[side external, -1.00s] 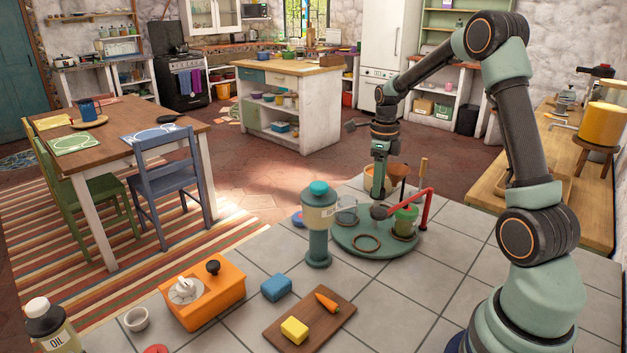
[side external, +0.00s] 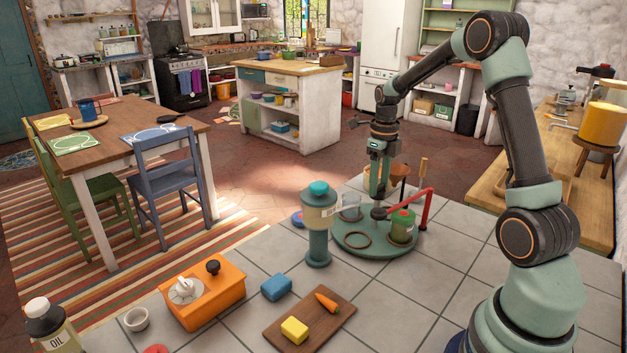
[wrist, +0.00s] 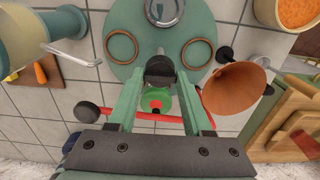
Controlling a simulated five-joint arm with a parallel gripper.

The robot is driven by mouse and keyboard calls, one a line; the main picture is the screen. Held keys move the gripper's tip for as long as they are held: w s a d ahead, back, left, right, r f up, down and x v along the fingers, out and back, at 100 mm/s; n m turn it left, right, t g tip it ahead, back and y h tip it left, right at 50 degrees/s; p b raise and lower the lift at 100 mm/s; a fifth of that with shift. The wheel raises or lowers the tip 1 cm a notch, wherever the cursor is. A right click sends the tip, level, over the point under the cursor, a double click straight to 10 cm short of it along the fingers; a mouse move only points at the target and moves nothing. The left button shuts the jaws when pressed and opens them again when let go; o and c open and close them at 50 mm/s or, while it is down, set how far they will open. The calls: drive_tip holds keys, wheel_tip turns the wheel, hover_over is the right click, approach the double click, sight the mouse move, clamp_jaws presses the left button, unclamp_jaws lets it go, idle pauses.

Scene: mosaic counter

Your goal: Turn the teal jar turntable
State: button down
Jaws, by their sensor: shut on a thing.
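The teal turntable (side external: 378,250) sits on the tiled counter and also shows in the wrist view (wrist: 150,35). It bears a green jar with a red mark on top (side external: 401,228), a clear glass jar (side external: 351,206) and flat brown rings (wrist: 122,47). A dark knob (wrist: 160,73) stands at the turntable. My gripper (side external: 379,205) points down over the turntable, with its fingers (wrist: 158,78) closed at the knob. The fingers hide part of the knob.
A red post with an arm (side external: 426,208) reaches over the turntable's right side, close to my gripper. A teal-lidded dispenser (side external: 318,230) stands just left of it. A copper funnel (wrist: 234,88) stands to the right in the wrist view.

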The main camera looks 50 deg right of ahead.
drive_tip(key=shift+r, duration=0.1)
idle(0.3)
drive_tip(key=shift+c, duration=1.6)
unclamp_jaws()
wheel_tip(320, 180, up, 12)
